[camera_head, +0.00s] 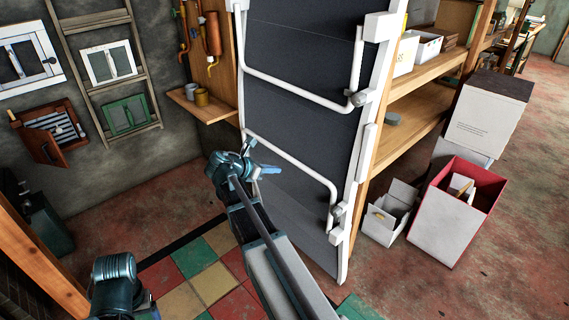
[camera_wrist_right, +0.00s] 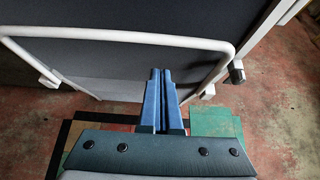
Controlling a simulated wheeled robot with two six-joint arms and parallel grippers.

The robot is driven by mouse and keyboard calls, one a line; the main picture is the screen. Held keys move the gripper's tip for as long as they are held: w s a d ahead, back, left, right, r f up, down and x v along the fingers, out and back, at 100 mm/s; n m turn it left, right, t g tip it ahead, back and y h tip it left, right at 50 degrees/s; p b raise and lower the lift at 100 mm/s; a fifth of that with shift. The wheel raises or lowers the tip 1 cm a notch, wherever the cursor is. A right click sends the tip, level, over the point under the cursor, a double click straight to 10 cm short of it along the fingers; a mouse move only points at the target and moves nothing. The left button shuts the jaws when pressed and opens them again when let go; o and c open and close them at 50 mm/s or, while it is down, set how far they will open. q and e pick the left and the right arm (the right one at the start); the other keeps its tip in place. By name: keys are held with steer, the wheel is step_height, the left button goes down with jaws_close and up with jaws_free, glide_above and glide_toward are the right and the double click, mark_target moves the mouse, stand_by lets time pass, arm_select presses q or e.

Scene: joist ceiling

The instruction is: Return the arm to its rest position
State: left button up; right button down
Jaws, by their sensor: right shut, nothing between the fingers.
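My right arm (camera_head: 262,235) reaches forward from the bottom of the head view, in front of a tall dark panel with white rails. My right gripper (camera_head: 270,169) is small and partly hidden by its wrist there, beside the lower white rail. In the right wrist view, the two blue fingers of the right gripper (camera_wrist_right: 161,75) lie together, shut and empty. They point toward the panel, inside the outline of the rail loop; whether they touch it I cannot tell. A joint of my left arm (camera_head: 113,270) shows at the lower left; its gripper is out of view.
The dark panel (camera_head: 290,95) has bent white rails (camera_head: 300,92) that stick out close to my right arm. A wooden shelf (camera_head: 415,120) and open boxes (camera_head: 455,215) stand at the right. Frames and a ladder (camera_head: 110,75) line the left wall. Checkered floor tiles (camera_head: 195,258) lie below.

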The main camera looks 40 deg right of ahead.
steer(key=p+v, duration=0.1)
steer(key=v, duration=0.2)
stand_by(0.4)
steer(key=s+a+f+m+y, duration=0.3)
steer(key=s+a+m, duration=0.25)
steer(key=a, duration=0.65)
steer(key=s+a+f+m+g+y, duration=0.1)
steer(key=s+a+f+m+y, duration=0.4)
steer(key=a, duration=0.8)
steer(key=s+a+f+m+y, duration=0.2)
steer(key=s+a+m, duration=0.3)
steer(key=a, duration=0.7)
step_height(320, 180, up, 18)
steer(key=s+p, duration=0.1)
steer(key=p, duration=1.7)
steer(key=shift+s+a, duration=0.25)
steer(key=shift+n, duration=0.25)
